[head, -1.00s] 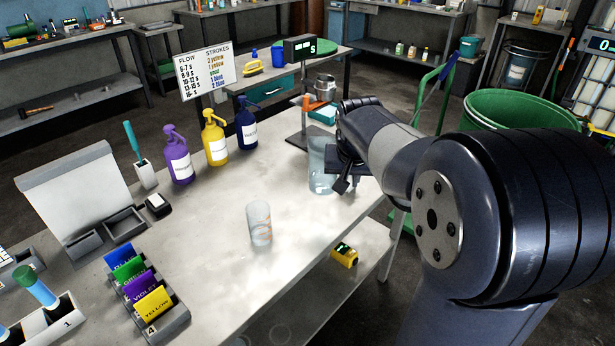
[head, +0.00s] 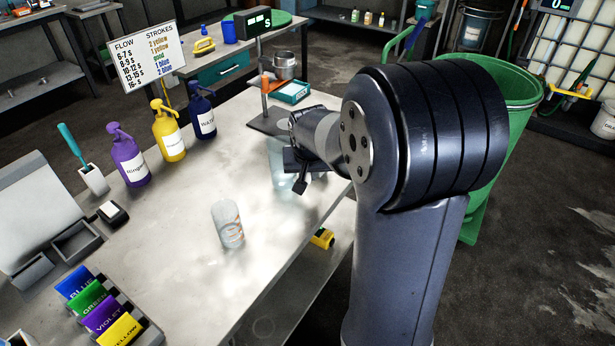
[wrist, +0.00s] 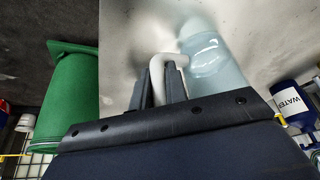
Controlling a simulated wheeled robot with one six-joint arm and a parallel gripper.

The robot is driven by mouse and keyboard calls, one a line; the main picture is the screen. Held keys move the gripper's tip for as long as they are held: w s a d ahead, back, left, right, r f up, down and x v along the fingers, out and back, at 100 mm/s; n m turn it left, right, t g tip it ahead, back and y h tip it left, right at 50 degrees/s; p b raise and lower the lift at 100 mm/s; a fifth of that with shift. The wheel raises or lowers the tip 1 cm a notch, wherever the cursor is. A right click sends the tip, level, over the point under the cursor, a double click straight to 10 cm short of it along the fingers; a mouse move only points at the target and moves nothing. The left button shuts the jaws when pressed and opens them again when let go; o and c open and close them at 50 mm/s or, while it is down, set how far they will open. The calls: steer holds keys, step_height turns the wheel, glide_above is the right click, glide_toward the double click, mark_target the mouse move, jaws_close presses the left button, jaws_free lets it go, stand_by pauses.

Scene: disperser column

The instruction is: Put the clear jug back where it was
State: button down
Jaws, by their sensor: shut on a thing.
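The clear jug (head: 281,160) is at the right side of the grey bench, just in front of the dark stand base (head: 268,122), and is partly hidden by my gripper. My gripper (head: 297,178) is at its right side. In the wrist view my gripper's fingers (wrist: 160,88) are shut on the jug's pale handle (wrist: 157,66), with the jug's body (wrist: 214,62) to the right. The jug looks upright. I cannot tell whether its bottom touches the bench.
A clear cup with orange marks (head: 228,225) stands on the bench nearer me. Purple (head: 130,158), yellow (head: 168,132) and blue (head: 202,113) pump bottles line the back edge. A green bin (head: 505,95) stands right of the bench. The middle of the bench is clear.

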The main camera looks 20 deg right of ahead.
steer(key=shift+f, duration=0.6)
steer(key=shift+f, duration=0.2)
steer(key=c, duration=1.4)
jaws_free()
steer(key=shift+r, duration=0.1)
steer(key=shift+r, duration=0.45)
steer(key=v, duration=1.1)
steer(key=shift+s+r+p, duration=0.15)
steer(key=shift+r+p, duration=0.05)
steer(key=shift+p, duration=0.1)
